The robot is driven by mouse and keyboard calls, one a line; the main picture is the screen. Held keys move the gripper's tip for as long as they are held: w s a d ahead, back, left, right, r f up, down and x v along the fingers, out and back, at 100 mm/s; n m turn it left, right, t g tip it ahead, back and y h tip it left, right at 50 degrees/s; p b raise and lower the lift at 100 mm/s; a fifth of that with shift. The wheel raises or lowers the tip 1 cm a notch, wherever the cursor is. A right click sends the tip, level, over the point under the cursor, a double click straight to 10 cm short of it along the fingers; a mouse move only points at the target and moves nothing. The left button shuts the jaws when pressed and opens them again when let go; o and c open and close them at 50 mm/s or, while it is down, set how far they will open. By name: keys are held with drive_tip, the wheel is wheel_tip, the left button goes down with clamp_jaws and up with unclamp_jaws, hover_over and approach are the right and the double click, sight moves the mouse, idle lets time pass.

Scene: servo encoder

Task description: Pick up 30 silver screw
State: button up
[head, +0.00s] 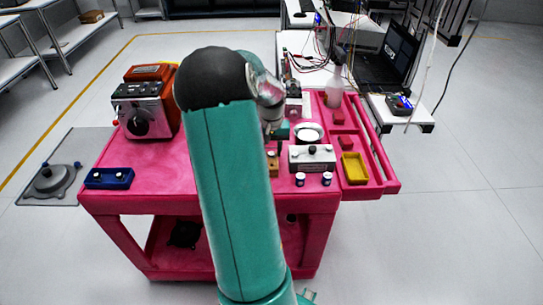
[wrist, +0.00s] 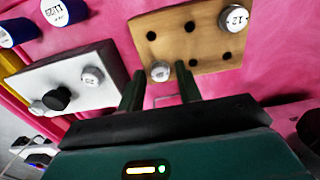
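A small silver screw (wrist: 159,71) stands at the near edge of a wooden block (wrist: 196,53) with several dark holes. The mark on its top is too blurred to read surely. My gripper (wrist: 159,68) is open, with its two dark green fingers on either side of this screw and a gap showing at each side. Another silver screw (wrist: 91,77), seemingly marked 20, sits on a pale grey box (wrist: 62,76). A screw marked 12 (wrist: 233,17) stands at the block's far corner. In the head view my arm hides most of the block (head: 273,168).
The red cart top (head: 160,172) carries an orange-topped device (head: 148,105), a blue box (head: 108,178), the grey box (head: 312,157), a white dish (head: 309,132) and a yellow tray (head: 354,168). Two labelled cylinders (head: 300,179) (head: 326,178) stand before the grey box.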

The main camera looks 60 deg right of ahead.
sight(271, 153)
drive_tip(key=c, duration=0.7)
drive_tip(key=shift+r, duration=0.1)
drive_tip(key=shift+r, duration=3.7)
